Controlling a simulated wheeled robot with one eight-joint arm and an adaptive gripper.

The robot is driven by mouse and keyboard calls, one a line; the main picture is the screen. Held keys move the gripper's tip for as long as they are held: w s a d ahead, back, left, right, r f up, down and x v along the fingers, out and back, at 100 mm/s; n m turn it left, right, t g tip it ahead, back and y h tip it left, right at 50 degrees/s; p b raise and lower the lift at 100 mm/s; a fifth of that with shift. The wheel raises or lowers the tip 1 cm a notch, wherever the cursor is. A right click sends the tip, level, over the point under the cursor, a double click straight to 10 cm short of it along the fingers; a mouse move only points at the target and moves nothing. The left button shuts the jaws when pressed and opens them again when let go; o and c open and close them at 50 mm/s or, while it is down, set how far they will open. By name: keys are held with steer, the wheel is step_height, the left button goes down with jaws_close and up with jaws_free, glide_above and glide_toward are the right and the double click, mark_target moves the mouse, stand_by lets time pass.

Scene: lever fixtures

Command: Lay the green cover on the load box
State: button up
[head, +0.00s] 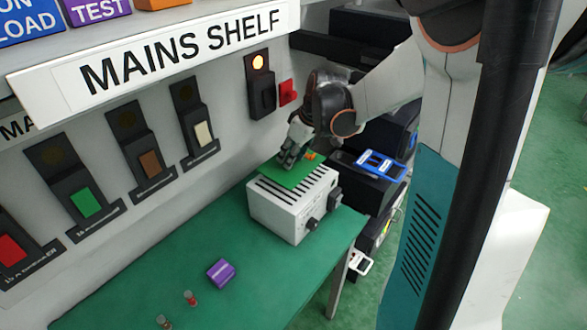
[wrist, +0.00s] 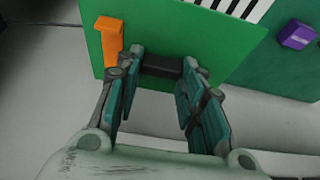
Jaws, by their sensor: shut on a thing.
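The load box (head: 292,208) is a pale box with dark slots on top and black knobs on its side. It stands on the green bench. The green cover (head: 300,175) is over the far, wall-side part of its top, with several slots bare in front. I cannot tell whether they touch. My gripper (head: 290,155) is at the cover. In the wrist view my gripper (wrist: 162,66) is shut on the black handle of the green cover (wrist: 225,45). An orange tab (wrist: 110,40) stands on the cover. Part of the slotted top (wrist: 258,8) shows beyond the cover.
A purple block (head: 220,272) and small red-topped pegs (head: 190,298) are on the green bench (head: 150,285). The wall panel carries several rocker switches (head: 85,203) and a lit lamp unit (head: 260,85). A blue frame (head: 380,165) lies on black equipment right of the box.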

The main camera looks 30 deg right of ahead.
mark_target(294, 165)
steer(key=shift+f+b, duration=0.55)
steer(key=shift+f, duration=1.8)
steer(key=shift+f, duration=0.1)
steer(key=shift+f, duration=0.15)
steer(key=o, duration=1.2)
steer(key=shift+r, duration=0.2)
steer(key=shift+r, duration=0.25)
steer(key=p+v, duration=0.3)
steer(key=v, duration=0.8)
steer(key=shift+r, duration=0.3)
